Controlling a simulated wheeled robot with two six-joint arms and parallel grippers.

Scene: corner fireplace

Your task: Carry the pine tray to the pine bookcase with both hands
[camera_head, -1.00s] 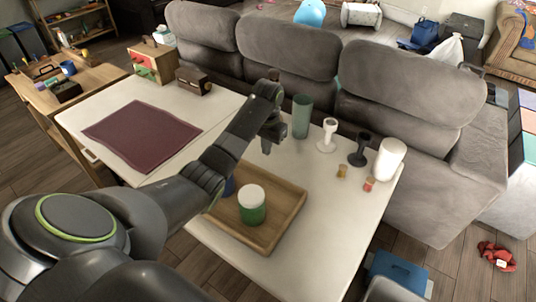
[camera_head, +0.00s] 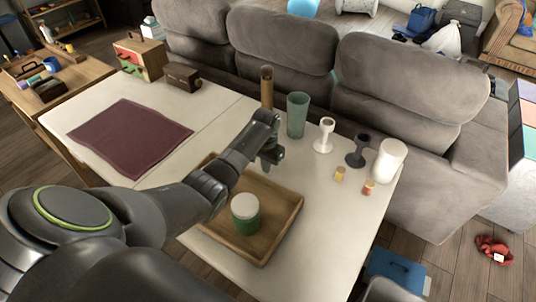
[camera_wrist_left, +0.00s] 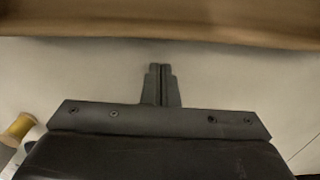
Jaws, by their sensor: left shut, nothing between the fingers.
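The pine tray (camera_head: 278,222) lies on the white table. A green jar with a white lid (camera_head: 246,213) stands in it; my left arm hides the tray's left part. My left gripper (camera_head: 271,160) is shut and empty, just beyond the tray's far edge in the head view. In the left wrist view the shut fingers (camera_wrist_left: 160,68) point toward a wooden edge (camera_wrist_left: 160,25), which looks like the tray's side, with a pale surface between. My right gripper is out of view. A wooden shelf unit (camera_head: 72,22) stands far back left; I cannot tell if it is the pine bookcase.
The white table (camera_head: 325,225) also holds a maroon mat (camera_head: 128,137), a green glass (camera_head: 297,115), a brown cylinder (camera_head: 266,87), two goblets and a white cylinder (camera_head: 389,160). A grey sofa (camera_head: 400,85) stands behind. A blue box (camera_head: 397,272) and red item (camera_head: 494,249) lie on the floor.

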